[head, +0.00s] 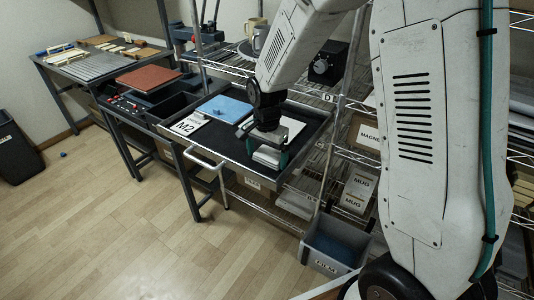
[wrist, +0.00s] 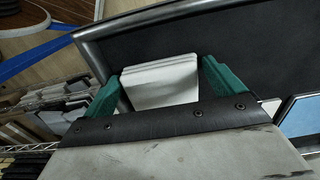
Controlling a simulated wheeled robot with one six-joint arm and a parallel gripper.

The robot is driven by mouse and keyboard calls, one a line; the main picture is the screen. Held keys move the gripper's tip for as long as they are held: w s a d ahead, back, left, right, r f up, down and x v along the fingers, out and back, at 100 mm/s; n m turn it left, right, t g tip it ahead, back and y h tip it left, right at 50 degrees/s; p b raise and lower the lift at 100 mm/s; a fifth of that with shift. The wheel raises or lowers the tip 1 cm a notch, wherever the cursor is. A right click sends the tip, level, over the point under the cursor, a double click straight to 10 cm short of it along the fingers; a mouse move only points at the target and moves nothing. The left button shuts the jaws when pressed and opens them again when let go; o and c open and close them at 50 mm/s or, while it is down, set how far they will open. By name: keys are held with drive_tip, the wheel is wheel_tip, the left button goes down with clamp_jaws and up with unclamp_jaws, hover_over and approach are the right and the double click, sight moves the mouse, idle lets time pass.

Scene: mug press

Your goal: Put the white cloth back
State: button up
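My gripper (head: 267,151) is low over the front right part of a dark tray-like drawer (head: 238,158). In the wrist view its teal fingers (wrist: 163,82) stand on either side of a pale, folded, layered white cloth (wrist: 160,80) and seem to touch it on both sides. In the head view the cloth is mostly hidden by the gripper.
A blue cloth (head: 225,108) and a card marked M2 (head: 188,124) lie in the drawer, left of the gripper. The drawer's metal handle (head: 204,163) sticks out in front. Wire shelves with mug boxes (head: 357,188) stand to the right, above a grey bin (head: 335,244).

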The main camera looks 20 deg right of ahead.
sight(267, 156)
wheel_tip(267, 156, up, 12)
drive_tip(key=s+d+r+n, duration=0.1)
drive_tip(key=s+r+n, duration=0.25)
drive_tip(key=s, duration=0.35)
drive_tip(key=s+d+r+n, duration=0.2)
drive_tip(key=s+r, duration=0.3)
drive_tip(key=s, duration=0.2)
drive_tip(key=s+d+n+t, duration=0.1)
drive_tip(key=s+n, duration=0.4)
drive_tip(key=s, duration=1)
drive_tip(key=shift+d+r, duration=0.25)
drive_tip(key=shift+r, duration=0.15)
